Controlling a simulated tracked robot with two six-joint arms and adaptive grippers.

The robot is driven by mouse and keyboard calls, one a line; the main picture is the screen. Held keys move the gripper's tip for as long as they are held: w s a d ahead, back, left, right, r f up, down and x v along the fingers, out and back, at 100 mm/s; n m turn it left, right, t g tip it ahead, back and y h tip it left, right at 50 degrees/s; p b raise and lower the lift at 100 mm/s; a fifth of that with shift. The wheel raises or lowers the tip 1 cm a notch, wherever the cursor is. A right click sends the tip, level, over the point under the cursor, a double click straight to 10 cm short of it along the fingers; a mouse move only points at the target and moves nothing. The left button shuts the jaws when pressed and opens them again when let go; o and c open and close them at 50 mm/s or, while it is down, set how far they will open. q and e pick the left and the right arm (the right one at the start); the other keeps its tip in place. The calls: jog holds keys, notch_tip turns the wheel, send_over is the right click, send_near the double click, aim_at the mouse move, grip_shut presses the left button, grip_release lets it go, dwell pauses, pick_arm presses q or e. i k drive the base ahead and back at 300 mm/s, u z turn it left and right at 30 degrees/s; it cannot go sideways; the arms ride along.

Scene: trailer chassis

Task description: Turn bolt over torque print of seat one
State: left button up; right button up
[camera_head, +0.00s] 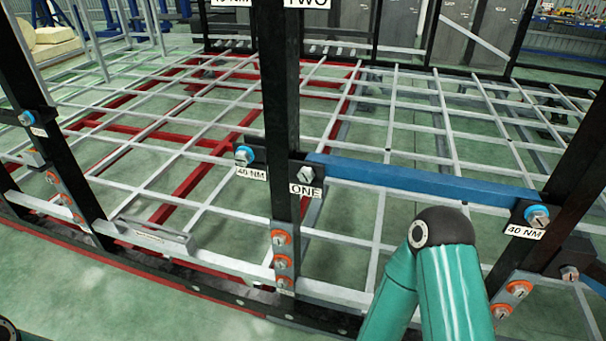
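A black upright post (281,110) stands left of centre with a white "ONE" label (305,191) on its bracket. Left of the post, a bolt with a blue collar (244,155) sits just above a "40 NM" print (252,173). A second, greyish bolt (305,174) sits just above the "ONE" label. At the right, another blue-collared bolt (537,216) sits over its own "40 NM" print (524,232). Neither of my grippers is in view. A teal arm link of mine with a black joint rises at the lower right, apart from these bolts in the picture.
A blue bar (430,181) runs from the post to the right bracket. Orange-ringed bolts (281,238) line the post's lower part. A grey and red lattice frame (200,140) spreads behind. Another black post (40,120) stands at the left with its own bolt (27,118).

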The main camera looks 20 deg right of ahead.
aim_at(537, 216)
jog(key=u, duration=1.45)
jog(key=i, duration=0.15)
jog(key=z, duration=3.25)
jog(key=k, duration=0.85)
jog(key=z, duration=0.2)
jog(key=i, duration=0.85)
jog(key=u, duration=0.1)
